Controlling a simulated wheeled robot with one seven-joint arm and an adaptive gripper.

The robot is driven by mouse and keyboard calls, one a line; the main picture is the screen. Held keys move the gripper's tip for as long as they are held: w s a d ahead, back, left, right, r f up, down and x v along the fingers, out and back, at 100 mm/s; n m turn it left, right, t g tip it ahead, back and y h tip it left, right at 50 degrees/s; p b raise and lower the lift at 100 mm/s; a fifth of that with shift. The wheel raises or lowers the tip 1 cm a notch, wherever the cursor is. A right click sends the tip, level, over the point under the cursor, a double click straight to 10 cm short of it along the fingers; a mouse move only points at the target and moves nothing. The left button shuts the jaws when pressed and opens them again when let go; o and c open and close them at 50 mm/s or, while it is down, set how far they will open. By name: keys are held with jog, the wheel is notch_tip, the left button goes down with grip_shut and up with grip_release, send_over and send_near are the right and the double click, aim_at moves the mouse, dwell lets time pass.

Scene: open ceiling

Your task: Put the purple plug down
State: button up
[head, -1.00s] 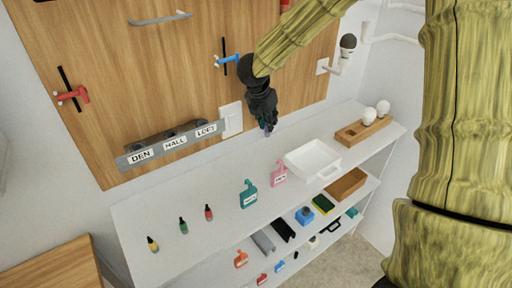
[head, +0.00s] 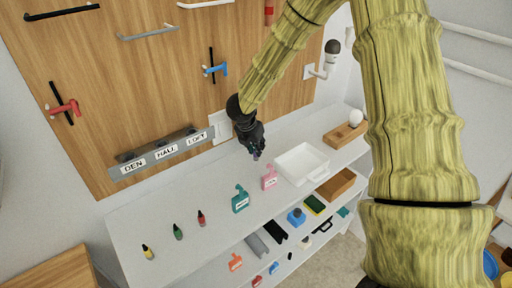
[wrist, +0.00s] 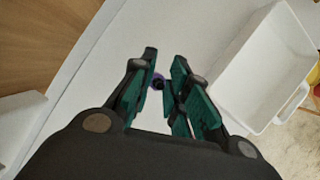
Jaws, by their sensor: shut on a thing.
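My gripper (head: 256,152) hangs over the back of the white shelf top, fingers pointing down. It is shut on the purple plug (wrist: 157,80), of which only a small purple and dark part shows between the teal finger pads in the wrist view. In the head view the purple plug (head: 256,156) is a small spot at the fingertips. The fingers hide most of it. I cannot tell whether it touches the shelf top (head: 215,230).
A white tray (head: 300,164) stands right of my gripper, with pink (head: 269,178) and teal (head: 240,200) tagged items in front. Red, green and yellow plugs (head: 148,252) stand at left. A grey rack labelled DEN, HALL, LOFT (head: 160,155) is on the wooden board. Shelf space behind the teal item looks clear.

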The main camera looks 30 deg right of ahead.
jog(key=shift+f, duration=0.4)
jog(key=shift+s, duration=0.15)
jog(key=shift+r, duration=0.1)
jog(key=o, duration=0.8)
jog(key=shift+f, duration=0.2)
jog(key=shift+r, duration=0.1)
jog(key=b+v, duration=0.2)
jog(key=v, duration=1)
